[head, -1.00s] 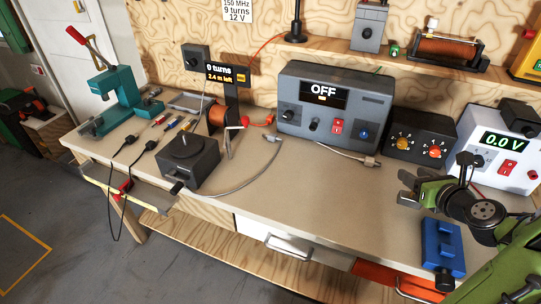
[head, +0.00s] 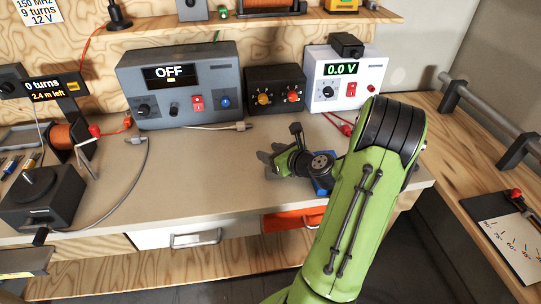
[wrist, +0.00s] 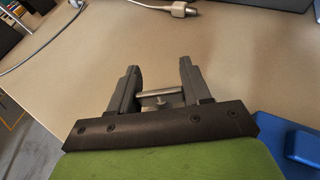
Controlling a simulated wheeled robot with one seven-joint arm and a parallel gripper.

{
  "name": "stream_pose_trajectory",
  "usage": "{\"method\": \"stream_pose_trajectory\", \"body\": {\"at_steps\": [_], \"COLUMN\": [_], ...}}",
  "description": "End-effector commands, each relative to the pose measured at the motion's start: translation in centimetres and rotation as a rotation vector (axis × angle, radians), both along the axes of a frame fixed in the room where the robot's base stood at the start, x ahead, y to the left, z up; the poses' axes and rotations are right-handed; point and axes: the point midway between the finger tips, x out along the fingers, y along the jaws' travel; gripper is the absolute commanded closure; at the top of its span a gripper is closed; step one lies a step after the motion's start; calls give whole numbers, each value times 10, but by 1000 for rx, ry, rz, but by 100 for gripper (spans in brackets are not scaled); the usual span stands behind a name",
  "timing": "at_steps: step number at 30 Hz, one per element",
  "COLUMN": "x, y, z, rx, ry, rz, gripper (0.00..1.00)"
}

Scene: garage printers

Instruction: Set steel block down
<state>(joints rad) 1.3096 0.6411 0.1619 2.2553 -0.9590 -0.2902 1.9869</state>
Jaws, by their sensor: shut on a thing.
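My gripper (head: 270,163) is over the right part of the beige bench top, in front of the black dial box. In the wrist view its two dark fingers (wrist: 160,75) are closed on a narrow pale metal piece (wrist: 157,94), which I take to be the steel block. Only a thin bar-like part of it shows between the fingers, and its full shape is hidden. In the head view I cannot make it out. I cannot tell whether it touches the bench top (wrist: 85,75).
A blue object (wrist: 290,140) lies right of my gripper, mostly behind my arm in the head view. The dial box (head: 275,88), grey OFF unit (head: 190,92) and white 0.0 V supply (head: 345,75) line the back. A cable plug (head: 240,126) lies behind my gripper.

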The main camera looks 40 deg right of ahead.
Motion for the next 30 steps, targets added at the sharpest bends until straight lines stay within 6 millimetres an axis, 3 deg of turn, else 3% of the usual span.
{"method": "stream_pose_trajectory", "body": {"at_steps": [8,9,13,23,30], "x": [0,0,0,0,-53], "y": [0,0,0,0,2], "z": [-1,0,0,5,26], "rx": [-2,-2,-2,-3,-1], "ry": [-2,-1,-1,-2,1], "rz": [1,1,1,0,-8], "gripper": [100,48,28,27,27]}}
